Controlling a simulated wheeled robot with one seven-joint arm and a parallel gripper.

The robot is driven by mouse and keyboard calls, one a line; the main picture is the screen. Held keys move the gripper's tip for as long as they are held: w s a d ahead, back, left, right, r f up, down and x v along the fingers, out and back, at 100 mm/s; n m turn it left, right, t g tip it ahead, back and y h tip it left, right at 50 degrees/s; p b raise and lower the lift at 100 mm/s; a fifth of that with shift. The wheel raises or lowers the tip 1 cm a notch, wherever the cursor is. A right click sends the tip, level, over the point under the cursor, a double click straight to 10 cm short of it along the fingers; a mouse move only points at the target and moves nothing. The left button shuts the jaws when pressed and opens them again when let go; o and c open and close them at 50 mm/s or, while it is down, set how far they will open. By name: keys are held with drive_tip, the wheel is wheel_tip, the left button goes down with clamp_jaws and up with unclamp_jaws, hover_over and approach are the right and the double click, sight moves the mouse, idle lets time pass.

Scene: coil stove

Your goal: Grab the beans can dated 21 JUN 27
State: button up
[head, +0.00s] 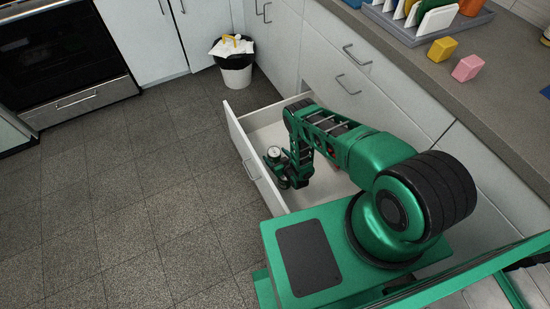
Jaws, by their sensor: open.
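My green gripper (276,167) is at the end of my arm, reaching down into an open white drawer (243,146). It is open, near the drawer's front wall. A small round thing with a pale top (273,152) shows right at the gripper; it looks like the top of a can. I cannot tell whether the fingers are around it or beside it. No date can be read on it from here. My arm hides much of the drawer's inside, so other cans there may be hidden.
A grey counter (430,75) runs along the right, with a yellow block (442,49), a pink block (468,68) and a dish rack (432,30). A bin (235,68) stands beyond the drawer. An oven (60,55) is at the far left. The tiled floor (130,190) is clear.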

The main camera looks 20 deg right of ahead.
drive_tip(key=c, duration=1.2)
drive_tip(key=shift+c, duration=1.4)
drive_tip(key=shift+r, duration=0.15)
